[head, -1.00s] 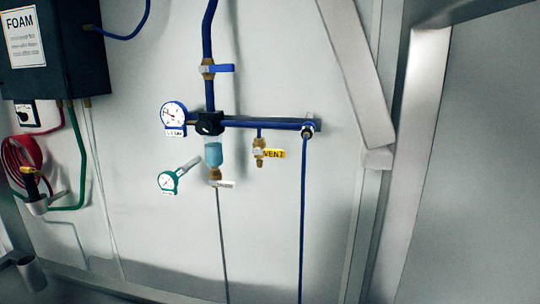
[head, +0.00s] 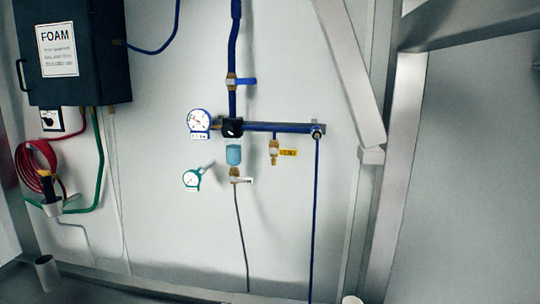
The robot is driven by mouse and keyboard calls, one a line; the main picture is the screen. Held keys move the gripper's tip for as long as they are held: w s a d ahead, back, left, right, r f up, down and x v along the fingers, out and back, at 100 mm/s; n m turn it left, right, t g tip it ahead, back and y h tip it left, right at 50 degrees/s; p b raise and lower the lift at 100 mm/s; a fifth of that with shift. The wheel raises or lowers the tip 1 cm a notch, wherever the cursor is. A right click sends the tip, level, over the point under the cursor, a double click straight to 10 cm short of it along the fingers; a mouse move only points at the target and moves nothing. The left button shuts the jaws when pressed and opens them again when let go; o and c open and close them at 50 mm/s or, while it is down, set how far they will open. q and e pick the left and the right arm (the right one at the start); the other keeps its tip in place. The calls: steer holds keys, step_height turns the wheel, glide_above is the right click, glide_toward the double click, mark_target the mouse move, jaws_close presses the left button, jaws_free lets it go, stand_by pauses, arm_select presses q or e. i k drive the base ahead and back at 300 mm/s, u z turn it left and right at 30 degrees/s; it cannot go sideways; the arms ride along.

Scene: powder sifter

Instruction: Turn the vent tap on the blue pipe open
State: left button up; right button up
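The vent tap (head: 274,151) is a small brass valve hanging below the horizontal blue pipe (head: 275,128) on the wall. Its yellow handle (head: 288,153), with dark lettering, points sideways to the right, across the tap's vertical body. Neither of my grippers shows in the head view.
A blue-handled valve (head: 232,82) sits on the vertical pipe above. A blue-rimmed gauge (head: 200,121), a clear bowl (head: 234,155) and a green gauge (head: 192,180) are left of the tap. A dark FOAM box (head: 91,70) and red hose (head: 36,165) are at left. A diagonal beam (head: 349,70) stands right.

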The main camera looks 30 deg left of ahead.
mark_target(291, 152)
steer(key=u, duration=0.8)
steer(key=i, duration=0.7)
steer(key=z, duration=0.5)
